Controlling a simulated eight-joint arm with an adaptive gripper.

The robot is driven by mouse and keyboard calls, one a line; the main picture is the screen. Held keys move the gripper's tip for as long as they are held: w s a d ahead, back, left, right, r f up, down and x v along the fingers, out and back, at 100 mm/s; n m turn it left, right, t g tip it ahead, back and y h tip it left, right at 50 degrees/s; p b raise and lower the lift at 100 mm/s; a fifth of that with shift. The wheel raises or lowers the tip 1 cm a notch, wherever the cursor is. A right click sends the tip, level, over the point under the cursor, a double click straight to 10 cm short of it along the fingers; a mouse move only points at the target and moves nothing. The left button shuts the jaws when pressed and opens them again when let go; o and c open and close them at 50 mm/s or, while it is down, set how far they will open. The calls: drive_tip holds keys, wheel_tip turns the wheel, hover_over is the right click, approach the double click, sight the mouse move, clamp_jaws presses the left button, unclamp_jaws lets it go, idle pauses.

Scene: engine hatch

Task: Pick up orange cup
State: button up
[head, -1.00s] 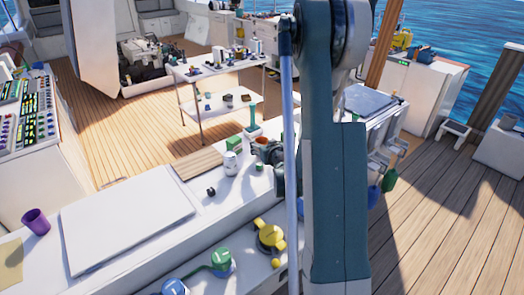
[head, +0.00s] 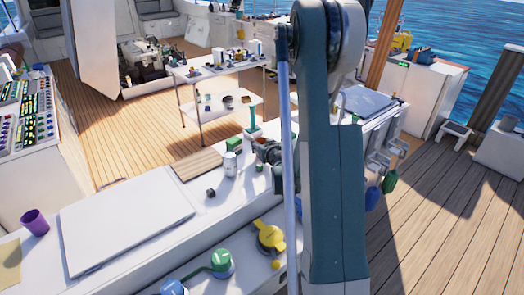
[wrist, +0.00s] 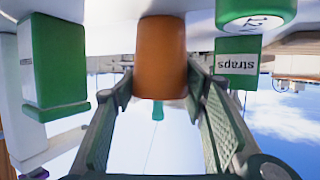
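The orange cup (wrist: 160,58) stands between the two fingers of my gripper (wrist: 158,88) in the wrist view, which is upside down. The fingers are spread with one on each side of the cup, close to its walls. I see no clear sign that they press on it. In the head view my gripper (head: 268,151) is low over the white counter, partly behind my own arm. The cup is mostly hidden there.
A green box (wrist: 58,65) and a green container labelled "straps" (wrist: 237,65) flank the cup closely. A purple cup (head: 35,222) stands far left.

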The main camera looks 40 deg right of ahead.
drive_tip(key=c, duration=0.3)
drive_tip(key=shift+r, duration=0.15)
drive_tip(key=shift+r+p, duration=1.35)
drive_tip(key=shift+r, duration=3.5)
